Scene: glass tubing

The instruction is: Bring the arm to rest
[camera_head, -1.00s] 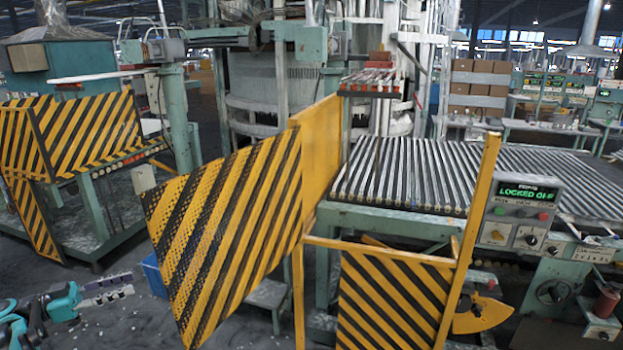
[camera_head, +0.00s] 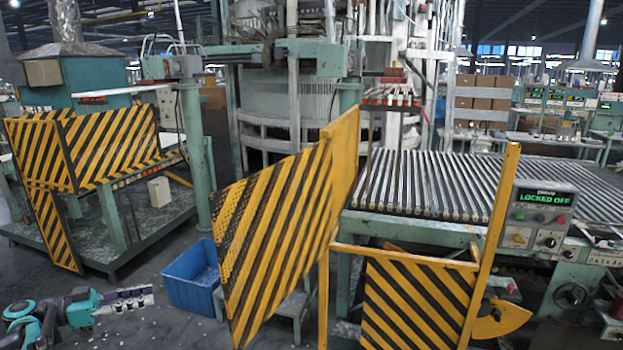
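My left gripper (camera_head: 128,301) shows at the lower left of the head view, at the end of a teal and grey arm. Its fingers point right and hold nothing that I can make out. They are too small to tell whether they are open or shut. The gripper is over the grey floor, to the left of the blue crate (camera_head: 192,285) and apart from it in the picture. My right arm and gripper do not show.
A striped yellow-black gate panel (camera_head: 278,235) stands open in the middle. A striped barrier (camera_head: 412,300) fronts the roller conveyor (camera_head: 440,185). A control box (camera_head: 540,215) reads "LOCKED OFF". Another striped guard (camera_head: 110,143) stands at the left.

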